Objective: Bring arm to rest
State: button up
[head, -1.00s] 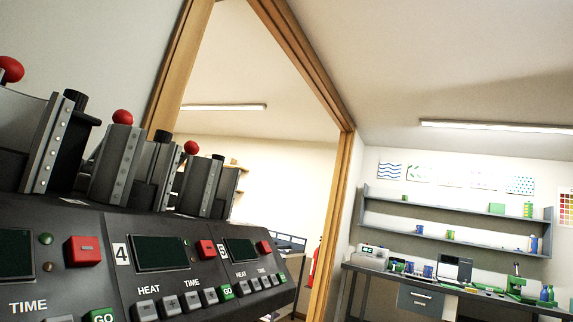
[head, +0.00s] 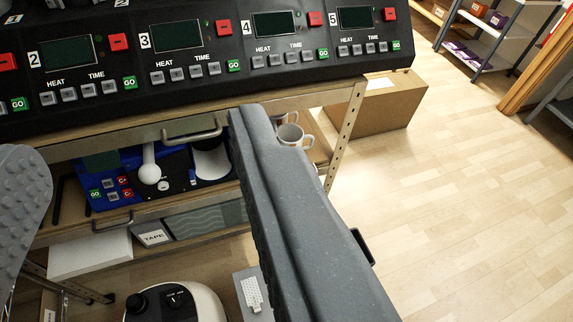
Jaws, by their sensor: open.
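My gripper (head: 135,140) is open and empty in the head view. One grey finger with a dotted pad stands at the left edge. The other, long and dark, runs from the centre to the bottom. Between and beyond them is a workbench with a black mug press panel (head: 208,68), its units numbered with screens, red buttons and green GO buttons. Two white mugs (head: 290,134) show on the shelf below, just right of the dark finger's tip and partly hidden by it.
A blue device (head: 115,190) lies under the bench top. A cardboard box (head: 385,105) stands on the floor right of the bench. A shelf rack (head: 480,40) is at the back right. A round white machine (head: 175,300) is at the bottom. The wooden floor at right is clear.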

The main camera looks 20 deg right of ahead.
notch_tip(320, 180, up, 10)
jog(key=p, duration=0.9)
jog(key=shift+f+p, duration=0.2)
jog(key=shift+p, duration=0.15)
jog(key=shift+f, duration=0.15)
jog(key=c, duration=0.3)
jog(key=shift+a, duration=0.1)
